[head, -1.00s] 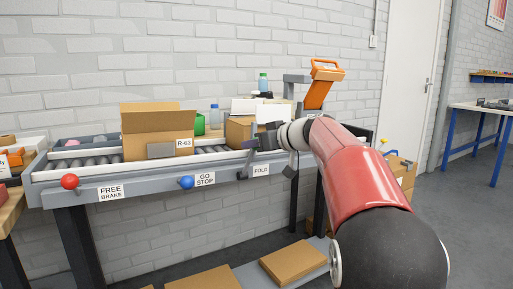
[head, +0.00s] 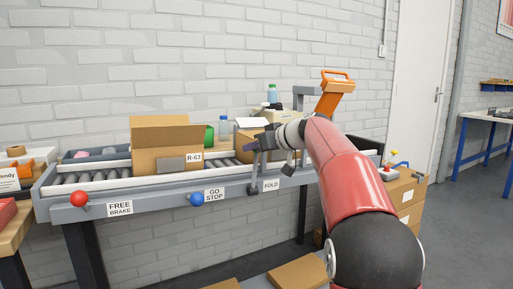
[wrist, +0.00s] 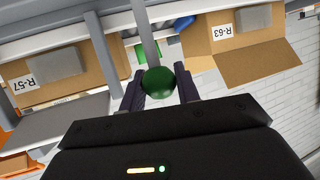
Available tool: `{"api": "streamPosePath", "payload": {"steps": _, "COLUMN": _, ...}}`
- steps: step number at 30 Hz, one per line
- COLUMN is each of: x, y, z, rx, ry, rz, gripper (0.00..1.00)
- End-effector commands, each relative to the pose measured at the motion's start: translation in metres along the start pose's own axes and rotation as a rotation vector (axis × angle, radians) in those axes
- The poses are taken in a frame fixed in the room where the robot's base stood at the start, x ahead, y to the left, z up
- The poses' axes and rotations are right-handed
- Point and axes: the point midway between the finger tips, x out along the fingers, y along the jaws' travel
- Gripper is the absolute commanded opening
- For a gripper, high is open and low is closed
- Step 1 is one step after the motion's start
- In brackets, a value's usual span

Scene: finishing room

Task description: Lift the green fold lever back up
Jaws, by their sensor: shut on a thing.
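The green fold lever shows in the wrist view as a round dark green knob (wrist: 168,84) on a grey stem (wrist: 145,40). My gripper (wrist: 160,92) has one dark finger on each side of the knob and is shut on it. In the head view my gripper (head: 257,156) is at the conveyor's front rail, above the FOLD label (head: 271,185). The knob cannot be made out there, behind my gripper and arm.
On the conveyor stand an open carton marked R-63 (head: 166,160) and another carton behind my gripper. A red knob (head: 79,198) and a blue knob (head: 197,199) stick out from the front rail to the left. An orange-topped post (head: 333,98) rises behind my arm.

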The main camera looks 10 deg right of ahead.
Motion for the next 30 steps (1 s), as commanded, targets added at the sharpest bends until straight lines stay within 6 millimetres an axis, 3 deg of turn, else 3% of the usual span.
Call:
{"api": "streamPosePath", "payload": {"steps": 8, "x": 0.001, "y": 0.002, "z": 0.002, "rx": 0.002, "ry": -0.001, "rz": 0.003, "gripper": 0.0}}
{"api": "streamPosePath", "payload": {"steps": 9, "x": 0.001, "y": 0.002, "z": 0.002, "rx": 0.003, "ry": -0.002, "rz": 0.003, "gripper": 0.37}}
{"api": "streamPosePath", "payload": {"steps": 13, "x": 0.001, "y": 0.002, "z": 0.002, "rx": 0.002, "ry": -0.002, "rz": 0.002, "gripper": 0.52}}
{"api": "streamPosePath", "payload": {"steps": 23, "x": -0.005, "y": 0.001, "z": 0.001, "rx": 0.001, "ry": -0.001, "rz": 0.001, "gripper": 0.52}}
{"api": "streamPosePath", "payload": {"steps": 30, "x": -0.044, "y": 0.002, "z": 0.002, "rx": 0.001, "ry": 0.001, "rz": 0.005, "gripper": 0.52}}
